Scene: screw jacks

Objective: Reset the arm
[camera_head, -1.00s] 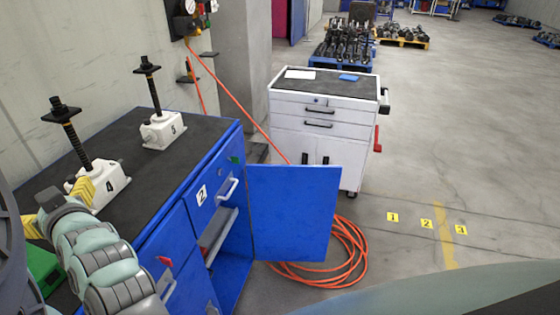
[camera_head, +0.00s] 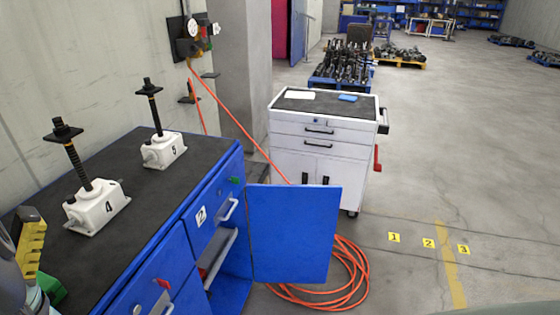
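My gripper (camera_head: 30,243) shows only in part at the left edge, as a yellow ribbed finger with a dark tip. The rest is cut off by the frame, so its opening and anything in it cannot be seen. A small part of my grey-green arm shows below it in the bottom left corner. White screw jack 4 (camera_head: 96,206) stands upright on the dark bench top, to the right of the gripper. White screw jack 5 (camera_head: 163,150) stands farther back on the same bench. Both have black threaded spindles with flat square heads.
The blue workbench (camera_head: 180,260) has its door (camera_head: 293,232) swung open. A green object (camera_head: 50,288) lies at the bench's left. A white tool cabinet (camera_head: 320,130) stands behind. An orange hose (camera_head: 350,265) coils on the floor.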

